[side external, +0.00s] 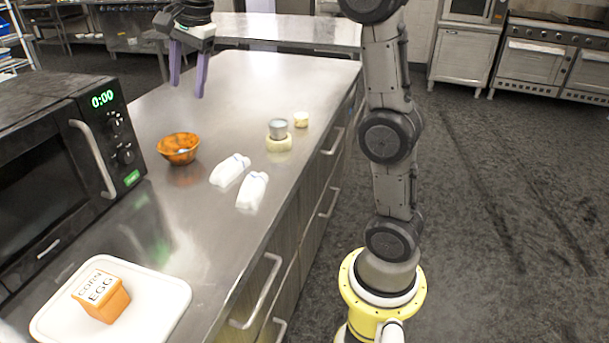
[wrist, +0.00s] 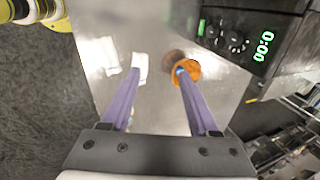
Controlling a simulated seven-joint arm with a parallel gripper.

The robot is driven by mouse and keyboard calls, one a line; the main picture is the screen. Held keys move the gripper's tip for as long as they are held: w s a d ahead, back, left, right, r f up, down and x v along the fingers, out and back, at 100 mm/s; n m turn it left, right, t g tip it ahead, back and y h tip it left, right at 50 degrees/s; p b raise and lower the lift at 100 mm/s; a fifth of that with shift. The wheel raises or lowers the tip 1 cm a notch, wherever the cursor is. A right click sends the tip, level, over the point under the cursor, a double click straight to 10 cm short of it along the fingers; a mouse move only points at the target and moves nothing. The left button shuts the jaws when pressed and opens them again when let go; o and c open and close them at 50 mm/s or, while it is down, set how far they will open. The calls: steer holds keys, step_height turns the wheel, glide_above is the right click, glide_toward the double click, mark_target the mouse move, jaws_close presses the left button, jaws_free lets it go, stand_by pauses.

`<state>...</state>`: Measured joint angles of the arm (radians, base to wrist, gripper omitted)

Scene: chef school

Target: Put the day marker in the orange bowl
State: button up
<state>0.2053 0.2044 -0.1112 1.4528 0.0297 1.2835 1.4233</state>
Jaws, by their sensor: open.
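The orange bowl (side external: 178,149) stands on the steel counter near the microwave. In the wrist view the bowl (wrist: 190,68) is partly hidden behind one fingertip. I cannot identify a day marker for sure in either view; a small bluish patch shows by that fingertip at the bowl, too small to name. My gripper (side external: 187,92) has two purple fingers pointing down, spread apart with nothing between them. It is high above the counter, beyond the bowl in the side view. The wrist view also shows the open gripper (wrist: 157,72).
A grey tin (side external: 278,129) sits on a cream round item (side external: 279,144), with a small cream item (side external: 301,119) beyond. The microwave (side external: 60,160) borders the left. An orange carton (side external: 101,297) stands on a white board (side external: 165,306).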

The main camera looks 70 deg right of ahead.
steer(key=s+a+f+n, duration=0.2)
steer(key=s+f+n, duration=0.2)
steer(key=s, duration=0.5)
steer(key=s+a+f+n+t, duration=0.1)
steer(key=s+a+f+n, duration=0.2)
steer(key=s+n, duration=0.5)
steer(key=s+a+f+n+t, duration=0.1)
steer(key=s+a+f+n, duration=0.2)
steer(key=s+n, duration=0.3)
steer(key=s+f, duration=0.1)
steer(key=s, duration=0.3)
steer(key=shift+a+f+n, duration=0.2)
steer(key=shift+f+n, duration=0.15)
steer(key=shift+n, duration=0.05)
